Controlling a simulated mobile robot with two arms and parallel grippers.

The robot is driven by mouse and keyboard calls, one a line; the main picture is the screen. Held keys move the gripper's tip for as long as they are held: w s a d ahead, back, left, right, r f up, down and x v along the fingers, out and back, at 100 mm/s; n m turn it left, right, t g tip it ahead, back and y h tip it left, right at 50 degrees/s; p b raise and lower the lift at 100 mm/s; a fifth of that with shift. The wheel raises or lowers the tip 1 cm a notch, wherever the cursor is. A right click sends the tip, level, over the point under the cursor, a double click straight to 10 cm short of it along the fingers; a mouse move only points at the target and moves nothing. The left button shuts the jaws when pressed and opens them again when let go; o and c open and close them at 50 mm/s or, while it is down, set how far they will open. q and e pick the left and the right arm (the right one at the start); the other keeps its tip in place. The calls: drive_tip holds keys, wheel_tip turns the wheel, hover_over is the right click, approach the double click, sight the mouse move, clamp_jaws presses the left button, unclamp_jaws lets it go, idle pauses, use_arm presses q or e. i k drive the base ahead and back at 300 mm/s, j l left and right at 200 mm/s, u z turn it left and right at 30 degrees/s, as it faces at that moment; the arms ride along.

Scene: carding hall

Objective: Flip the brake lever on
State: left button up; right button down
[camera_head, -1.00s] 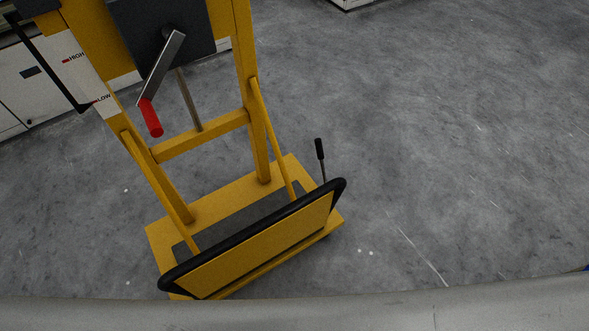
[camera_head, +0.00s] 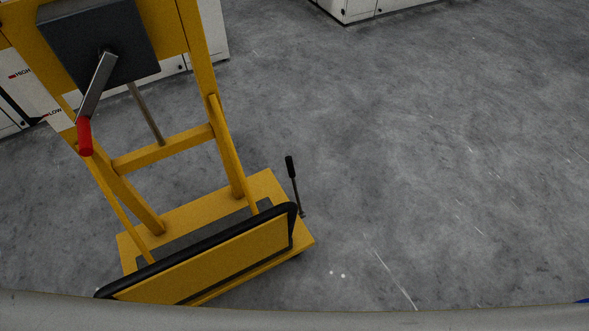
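The brake lever (camera_head: 292,177) is a thin metal rod with a black grip, standing nearly upright at the right end of the yellow trolley's base (camera_head: 262,188). Its foot shows beside the base, near the black-edged yellow panel. Neither of my grippers shows in the head view, so nothing is seen touching the lever.
The yellow frame (camera_head: 200,60) carries a dark box (camera_head: 130,40) and a crank with a red handle (camera_head: 84,137). A HIGH/LOW scale (camera_head: 40,95) is at the left. White cabinets (camera_head: 205,35) stand behind. Grey floor (camera_head: 430,150) to the right is clear.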

sight(290, 164)
drive_tip(key=i+l+z, duration=0.2)
drive_tip(key=i+l, duration=0.25)
drive_tip(key=i+l+z, duration=0.25)
drive_tip(key=i, duration=0.25)
drive_tip(key=i+l+z, duration=0.2)
drive_tip(key=i+l, duration=0.15)
drive_tip(key=i, duration=0.15)
